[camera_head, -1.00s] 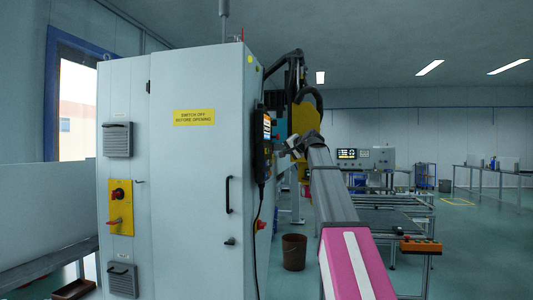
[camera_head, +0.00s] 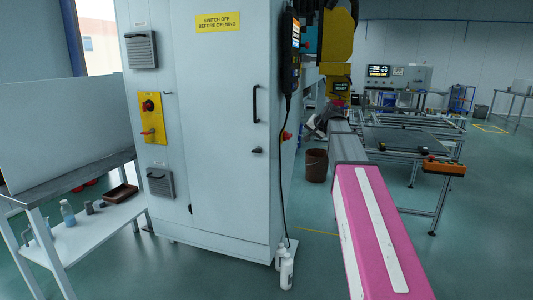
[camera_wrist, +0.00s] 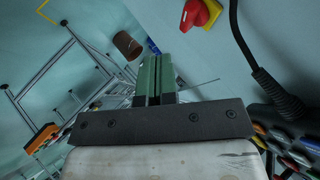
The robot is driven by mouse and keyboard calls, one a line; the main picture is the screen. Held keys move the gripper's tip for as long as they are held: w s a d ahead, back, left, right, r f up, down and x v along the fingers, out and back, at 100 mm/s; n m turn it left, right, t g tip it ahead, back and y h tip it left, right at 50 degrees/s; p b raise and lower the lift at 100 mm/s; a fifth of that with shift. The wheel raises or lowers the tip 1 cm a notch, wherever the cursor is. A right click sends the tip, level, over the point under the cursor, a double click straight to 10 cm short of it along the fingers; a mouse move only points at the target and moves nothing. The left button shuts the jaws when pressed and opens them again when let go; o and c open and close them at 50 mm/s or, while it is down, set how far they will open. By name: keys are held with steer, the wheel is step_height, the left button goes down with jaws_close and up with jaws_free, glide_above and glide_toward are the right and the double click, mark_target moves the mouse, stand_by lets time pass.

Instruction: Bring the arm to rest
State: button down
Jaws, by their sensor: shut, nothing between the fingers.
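My arm, pink with white stripes (camera_head: 372,215) and grey further out, reaches forward from the lower right of the head view, to the right of the cabinet. Its far end is small and partly hidden there, so the fingers cannot be made out. In the wrist view my gripper (camera_wrist: 153,70) shows two green fingers side by side and touching, with nothing between them. The fingers point into free space, apart from the red switch on its yellow plate (camera_wrist: 200,14).
The tall white cabinet (camera_head: 220,120) stands shut left of my arm. A brown bin (camera_head: 316,165) stands on the floor beside the arm. A frame table with an orange button box (camera_head: 443,167) stands to the right. White bottles (camera_head: 286,270) stand by the cabinet's foot. A low bench (camera_head: 85,235) is at left.

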steer(key=s+f+n+g+h, duration=0.1)
steer(key=s+f+g, duration=0.2)
steer(key=s+f, duration=0.8)
steer(key=s+f+n+g+h, duration=0.2)
steer(key=s+f, duration=0.9)
steer(key=f, duration=0.6)
steer(key=s+f+n+g+h, duration=0.1)
steer(key=s+f+g, duration=0.3)
steer(key=s+f, duration=0.7)
step_height(320, 180, down, 3)
steer(key=shift+f+n+h, duration=0.1)
steer(key=shift+n+h, duration=0.2)
steer(key=shift+h, duration=0.1)
steer(key=shift+a, duration=0.1)
